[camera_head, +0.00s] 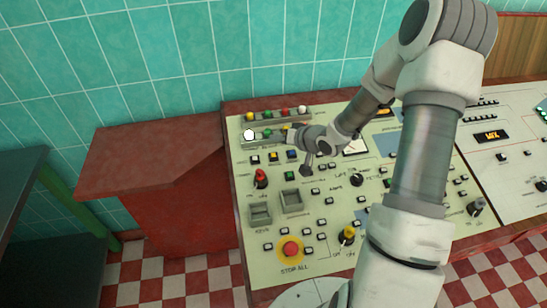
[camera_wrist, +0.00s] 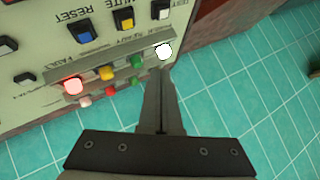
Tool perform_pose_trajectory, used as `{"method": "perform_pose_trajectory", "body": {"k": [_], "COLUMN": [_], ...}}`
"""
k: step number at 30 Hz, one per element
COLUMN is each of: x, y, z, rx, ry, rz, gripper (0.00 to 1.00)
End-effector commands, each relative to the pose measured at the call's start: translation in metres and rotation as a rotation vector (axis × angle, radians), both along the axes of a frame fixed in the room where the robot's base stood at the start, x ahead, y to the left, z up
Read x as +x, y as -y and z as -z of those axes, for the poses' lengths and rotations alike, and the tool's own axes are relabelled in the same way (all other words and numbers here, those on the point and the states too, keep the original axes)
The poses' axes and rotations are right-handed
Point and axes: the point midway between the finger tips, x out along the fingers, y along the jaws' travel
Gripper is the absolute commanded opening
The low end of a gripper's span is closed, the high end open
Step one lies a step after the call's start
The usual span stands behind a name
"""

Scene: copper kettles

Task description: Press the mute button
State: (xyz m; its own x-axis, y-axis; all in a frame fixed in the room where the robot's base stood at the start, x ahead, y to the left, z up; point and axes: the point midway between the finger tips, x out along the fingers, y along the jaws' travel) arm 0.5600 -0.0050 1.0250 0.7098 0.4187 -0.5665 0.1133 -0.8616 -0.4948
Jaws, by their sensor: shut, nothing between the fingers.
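The mute button (camera_wrist: 125,18) is a yellow square key in a black frame, with the label MUTE beside it in the wrist view. It also shows small in the head view (camera_head: 273,157), in a row between a white key and a blue key. My gripper (camera_wrist: 158,72) is shut and empty. Its fingertips are near the lit white lamp at the end of the lamp strip, apart from the mute button. In the head view my gripper (camera_head: 290,132) is over the upper left of the console, and its tips are too small to see clearly.
A blue key (camera_wrist: 85,33) and a white key (camera_wrist: 160,9) flank the mute button. A raised lamp strip (camera_wrist: 120,62) carries several coloured lamps, including a lit white lamp (camera_wrist: 163,50). The red side table (camera_head: 140,150) is bare.

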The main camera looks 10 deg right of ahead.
Motion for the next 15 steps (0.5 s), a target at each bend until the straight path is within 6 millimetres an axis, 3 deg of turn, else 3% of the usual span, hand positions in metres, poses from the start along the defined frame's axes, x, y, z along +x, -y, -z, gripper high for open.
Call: {"method": "perform_pose_trajectory", "body": {"k": [3,15], "x": [0.003,0.013], "y": [0.0,0.0], "z": [0.02,0.067], "rx": [0.0,0.0], "ry": [-0.001,0.0], "rz": [0.0,0.0], "gripper": [0.0,0.0]}}
